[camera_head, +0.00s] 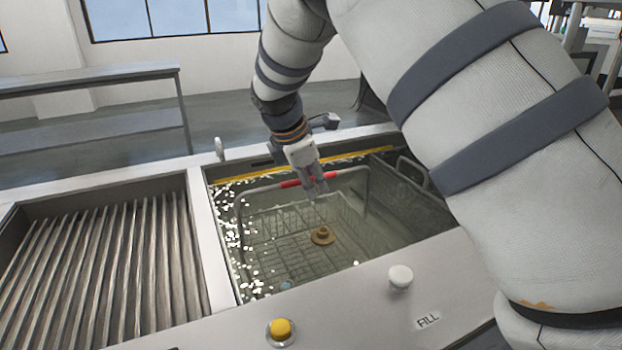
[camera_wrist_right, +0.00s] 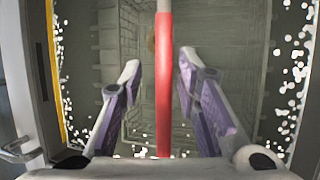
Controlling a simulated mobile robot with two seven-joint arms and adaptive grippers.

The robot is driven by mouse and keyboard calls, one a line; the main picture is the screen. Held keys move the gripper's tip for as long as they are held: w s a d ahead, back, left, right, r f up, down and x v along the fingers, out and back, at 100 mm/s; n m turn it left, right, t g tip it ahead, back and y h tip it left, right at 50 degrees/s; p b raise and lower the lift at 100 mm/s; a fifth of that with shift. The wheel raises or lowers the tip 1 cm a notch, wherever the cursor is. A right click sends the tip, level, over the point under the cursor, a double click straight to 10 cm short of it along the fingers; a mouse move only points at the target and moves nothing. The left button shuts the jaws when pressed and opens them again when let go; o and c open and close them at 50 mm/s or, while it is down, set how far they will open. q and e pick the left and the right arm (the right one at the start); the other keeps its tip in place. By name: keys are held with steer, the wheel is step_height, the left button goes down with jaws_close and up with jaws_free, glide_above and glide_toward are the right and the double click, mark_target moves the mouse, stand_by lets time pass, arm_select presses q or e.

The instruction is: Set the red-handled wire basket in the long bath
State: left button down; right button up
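The wire basket (camera_head: 275,245) is down inside the long bath (camera_head: 415,212), with its bail handle standing upright. The red grip (camera_head: 290,184) is at the top of the handle. A brass-coloured part (camera_head: 322,236) lies in the basket. My right gripper (camera_head: 316,188) is over the bath at the red grip. In the right wrist view the red grip (camera_wrist_right: 164,85) runs between the two spread fingers (camera_wrist_right: 159,64), with gaps on both sides. The gripper is open and does not hold the grip. My left gripper is not in view.
A ribbed basin (camera_head: 100,265) lies left of the bath. White specks (camera_head: 232,225) gather at the bath's left side. A yellow strip (camera_head: 345,157) runs along the back edge. A yellow button (camera_head: 281,328) and a white knob (camera_head: 400,276) stand on the front ledge.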

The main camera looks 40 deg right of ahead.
steer(key=v, duration=1.2)
steer(key=shift+p, duration=0.45)
